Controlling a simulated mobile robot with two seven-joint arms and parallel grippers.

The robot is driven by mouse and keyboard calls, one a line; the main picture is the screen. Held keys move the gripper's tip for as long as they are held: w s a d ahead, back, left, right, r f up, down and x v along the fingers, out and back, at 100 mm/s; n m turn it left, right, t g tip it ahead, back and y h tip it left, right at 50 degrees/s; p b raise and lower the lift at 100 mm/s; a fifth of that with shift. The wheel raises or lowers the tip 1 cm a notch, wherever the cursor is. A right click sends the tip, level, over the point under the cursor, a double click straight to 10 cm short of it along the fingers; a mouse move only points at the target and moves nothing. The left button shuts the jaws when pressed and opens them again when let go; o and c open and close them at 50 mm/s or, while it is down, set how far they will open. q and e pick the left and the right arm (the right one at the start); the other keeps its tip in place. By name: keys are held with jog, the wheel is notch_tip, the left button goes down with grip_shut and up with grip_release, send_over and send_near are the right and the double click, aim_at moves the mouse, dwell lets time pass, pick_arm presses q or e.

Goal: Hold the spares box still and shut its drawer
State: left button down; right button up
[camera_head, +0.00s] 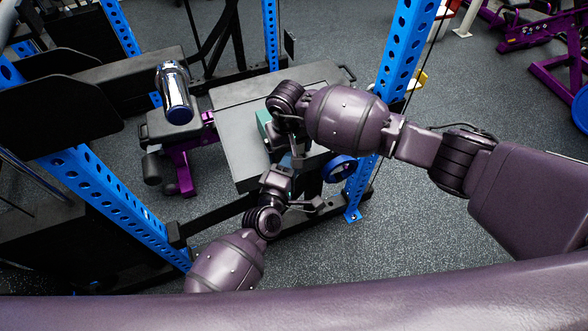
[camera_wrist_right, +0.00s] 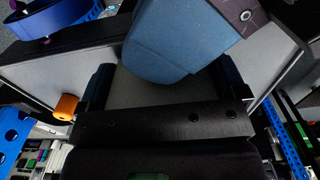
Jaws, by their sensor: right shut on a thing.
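The spares box is the small teal-green box (camera_head: 264,124) on the grey top of the bench in the head view. My right arm covers much of it. My left gripper (camera_head: 284,163) is close below the right one, at the near side of the box. Its fingertips are hidden, so its opening cannot be told. The drawer cannot be made out.
The grey bench top (camera_head: 238,148) has free room left of the box. Blue rack posts (camera_head: 362,185) rise to the right and left. A blue disc (camera_head: 340,168) is close right of my grippers.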

pick_arm(q)
jog(key=shift+w+a, duration=0.1)
jog(key=shift+a, duration=0.05)
pick_arm(e)
jog(key=shift+s+a, duration=0.15)
jog(key=shift+s, duration=0.05)
pick_arm(q)
jog(key=c, duration=0.9)
grip_release()
jog(key=shift+o, duration=0.2)
jog(key=shift+s+f, duration=0.15)
jog(key=shift+s, duration=0.05)
pick_arm(e)
jog(key=shift+w, duration=0.15)
pick_arm(q)
jog(key=v, duration=0.7)
jog(key=shift+s+a+r, duration=0.25)
jog(key=shift+s, duration=0.05)
pick_arm(e)
jog(key=o, duration=0.8)
jog(key=shift+c, duration=0.2)
